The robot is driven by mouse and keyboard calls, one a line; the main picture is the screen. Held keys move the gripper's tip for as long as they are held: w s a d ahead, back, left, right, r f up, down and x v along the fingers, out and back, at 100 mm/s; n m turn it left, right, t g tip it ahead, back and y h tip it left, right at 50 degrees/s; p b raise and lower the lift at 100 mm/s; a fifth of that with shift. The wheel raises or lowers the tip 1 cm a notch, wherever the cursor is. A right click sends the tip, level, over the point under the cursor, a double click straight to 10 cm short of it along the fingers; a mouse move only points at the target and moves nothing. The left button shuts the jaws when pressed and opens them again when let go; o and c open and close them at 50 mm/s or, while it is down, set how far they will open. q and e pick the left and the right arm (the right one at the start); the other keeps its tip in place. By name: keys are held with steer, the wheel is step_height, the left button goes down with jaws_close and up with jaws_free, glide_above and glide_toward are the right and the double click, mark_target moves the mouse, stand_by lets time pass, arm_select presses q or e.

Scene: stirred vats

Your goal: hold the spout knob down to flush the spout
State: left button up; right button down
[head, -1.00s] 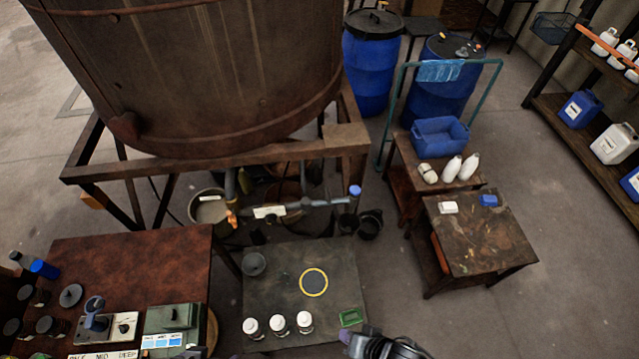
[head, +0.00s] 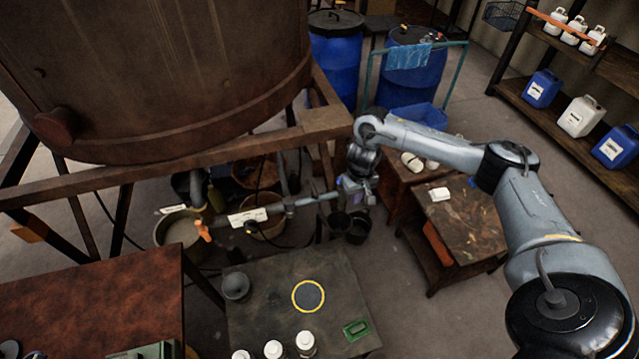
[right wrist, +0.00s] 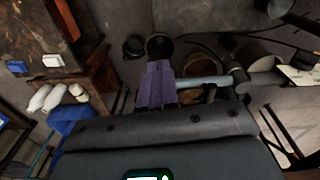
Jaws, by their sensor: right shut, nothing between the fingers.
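The spout pipe (head: 316,199) runs out from under the large rusty vat and ends at the right, above dark buckets (head: 357,229). My right gripper (head: 348,186) is at the pipe's outer end, where the blue spout knob sits. Gripper and arm hide the knob, so I cannot tell whether they touch or whether the knob is pressed. In the right wrist view the purple fingers (right wrist: 157,70) are together and empty, with the pipe (right wrist: 205,82) just right of them and a dark bucket (right wrist: 159,46) beyond the tips. My left gripper is not in view.
The vat's frame beam (head: 170,165) runs close to the gripper. An orange valve handle (head: 203,231) and white label (head: 248,217) are farther left on the pipe. A dark table (head: 265,300) with white bottles stands in front. A side table (head: 455,225) stands right.

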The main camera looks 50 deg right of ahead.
steer(key=w+d+r+m+t+h+b, duration=0.1)
steer(key=w+d+r+t+b, duration=0.1)
steer(key=w+d+r, duration=0.3)
step_height(320, 180, up, 4)
steer(key=shift+w+d+r+t+b, duration=0.1)
steer(key=shift+w+d+t+b, duration=0.4)
steer(key=shift+d, duration=0.4)
steer(key=shift+s, duration=0.1)
steer(key=b+x, duration=0.2)
steer(key=x, duration=0.2)
steer(key=b+x, duration=0.1)
steer(key=x, duration=0.3)
steer(key=s+b+x, duration=0.1)
steer(key=b+x, duration=0.1)
steer(key=x, duration=0.2)
steer(key=shift+w+f+b, duration=0.15)
steer(key=shift+f+b, duration=0.15)
steer(key=shift+f, duration=0.1)
steer(key=shift+w+f, duration=0.1)
steer(key=shift+f, duration=0.6)
steer(key=shift+a, duration=0.1)
